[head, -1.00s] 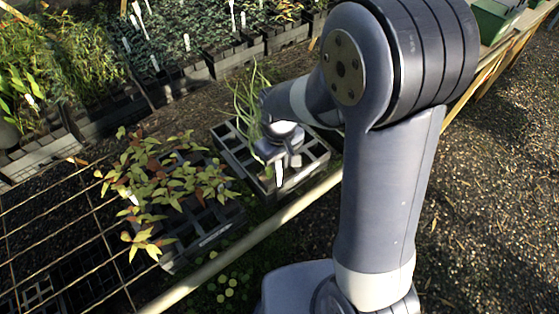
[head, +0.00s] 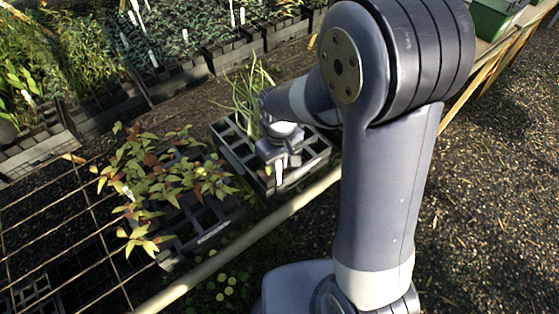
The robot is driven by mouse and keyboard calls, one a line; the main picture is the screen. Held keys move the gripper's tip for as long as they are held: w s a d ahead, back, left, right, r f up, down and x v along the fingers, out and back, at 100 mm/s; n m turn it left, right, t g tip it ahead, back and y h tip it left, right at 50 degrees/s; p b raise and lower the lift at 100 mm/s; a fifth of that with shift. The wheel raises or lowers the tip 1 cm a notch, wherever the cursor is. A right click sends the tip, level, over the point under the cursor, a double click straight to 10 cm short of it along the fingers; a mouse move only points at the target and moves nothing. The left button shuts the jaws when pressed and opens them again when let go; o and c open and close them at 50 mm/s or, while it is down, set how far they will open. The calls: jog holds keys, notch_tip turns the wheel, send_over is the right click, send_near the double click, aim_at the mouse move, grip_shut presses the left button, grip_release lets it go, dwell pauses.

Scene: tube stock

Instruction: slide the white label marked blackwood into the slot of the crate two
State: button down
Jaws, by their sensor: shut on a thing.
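My gripper (head: 279,165) is shut on a small white label (head: 279,174), which hangs below the jaws. Any writing on it is too small to read. The gripper is over the front side of a dark grey crate (head: 238,158) that holds a tuft of thin green leaves (head: 247,98). I cannot tell whether the label touches the crate or its slot. A second dark crate (head: 213,222) with yellow and reddish-leaved plants (head: 160,180) stands to the left, with a pale strip on its front. I cannot read which crate is two.
A pale rail (head: 240,240) runs along the front of the crates. A wire mesh bench (head: 60,230) lies at the left. Trays of seedlings with white labels (head: 180,50) line the back. A green box (head: 497,18) stands at the top right. Gravel ground is at the right.

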jog(key=shift+f+b, duration=1.45)
jog(key=shift+f, duration=0.5)
jog(key=shift+f, duration=0.2)
jog(key=c, duration=1.4)
grip_release()
jog(key=shift+o, duration=0.2)
notch_tip(320, 180, up, 11)
jog(key=shift+f, duration=0.1)
